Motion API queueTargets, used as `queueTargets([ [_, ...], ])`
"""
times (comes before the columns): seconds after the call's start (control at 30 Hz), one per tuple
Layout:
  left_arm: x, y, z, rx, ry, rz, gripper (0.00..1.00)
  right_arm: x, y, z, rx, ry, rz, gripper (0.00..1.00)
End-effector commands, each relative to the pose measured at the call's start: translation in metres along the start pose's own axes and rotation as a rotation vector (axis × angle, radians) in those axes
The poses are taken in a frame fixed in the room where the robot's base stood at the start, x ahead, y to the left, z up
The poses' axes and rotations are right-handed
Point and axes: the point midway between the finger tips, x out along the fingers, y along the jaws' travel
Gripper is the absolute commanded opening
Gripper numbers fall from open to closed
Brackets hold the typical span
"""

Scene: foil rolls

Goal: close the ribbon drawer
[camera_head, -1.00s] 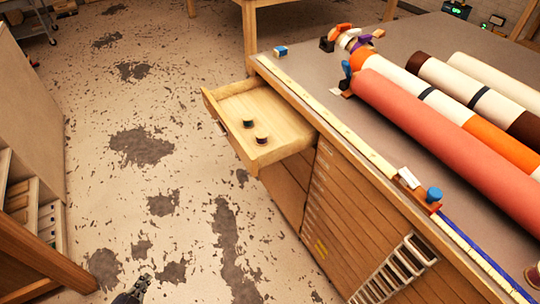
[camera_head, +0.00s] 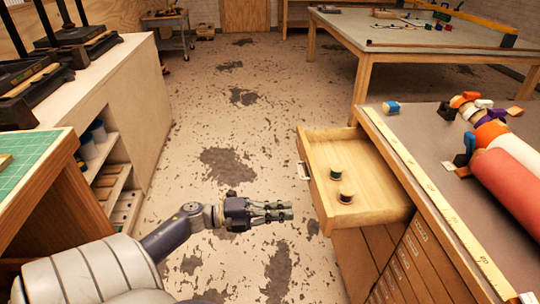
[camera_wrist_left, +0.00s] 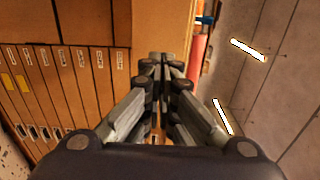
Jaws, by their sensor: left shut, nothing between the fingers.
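The ribbon drawer (camera_head: 375,178) stands pulled out from the wooden cabinet at the right of the head view. Its handle (camera_head: 303,170) is on the front panel, facing left. Two small ribbon spools, a green one (camera_head: 336,173) and a dark-topped one (camera_head: 346,196), stand inside it. My left gripper (camera_head: 292,211) is shut and empty, to the left of the drawer front, apart from it and pointing right. It also shows shut in the left wrist view (camera_wrist_left: 167,62). My right gripper is out of view.
The worktop (camera_head: 420,150) above the drawer holds a yellow measuring strip and large rolls (camera_head: 505,175). A shelf unit (camera_head: 130,110) and a green cutting mat (camera_head: 35,170) are at the left. Another table (camera_head: 420,38) stands behind. The floor between is clear.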

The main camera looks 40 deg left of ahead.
Motion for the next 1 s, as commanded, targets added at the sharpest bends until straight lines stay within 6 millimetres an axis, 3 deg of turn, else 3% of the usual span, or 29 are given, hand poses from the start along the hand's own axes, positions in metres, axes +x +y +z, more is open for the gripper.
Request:
queueTargets([
  [0.2, 0.044, -0.003, 0.001, -0.001, -0.001, -0.004, 0.00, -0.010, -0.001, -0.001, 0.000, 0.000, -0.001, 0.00],
  [0.4, 0.066, -0.001, 0.001, -0.002, -0.002, -0.002, 0.00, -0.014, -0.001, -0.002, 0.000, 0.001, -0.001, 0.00],
  [1.0, 0.077, 0.000, 0.000, -0.002, -0.001, -0.001, 0.00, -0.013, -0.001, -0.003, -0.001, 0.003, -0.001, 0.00],
])
